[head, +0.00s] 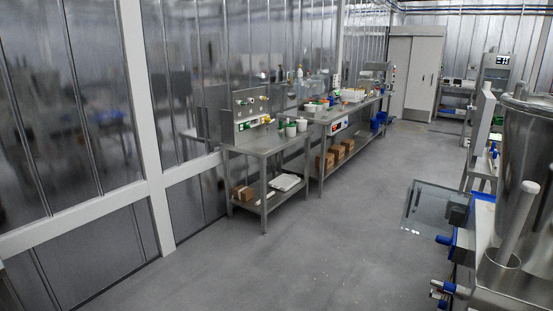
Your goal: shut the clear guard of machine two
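A clear rectangular panel (424,207), which looks like a guard, sticks out to the left from a steel machine (515,165) at the right edge. It stands out over the aisle, away from the machine's body. Blue parts (445,240) show on the machine just below and beside the panel. No number is readable, so I cannot tell whether this is machine two. Neither of my grippers is in view.
Steel benches (270,143) with small parts and containers stand along the glazed wall on the left. Cardboard boxes (341,151) sit on a lower shelf. A grey door (414,80) is at the back. The grey floor (330,240) between benches and machine is clear.

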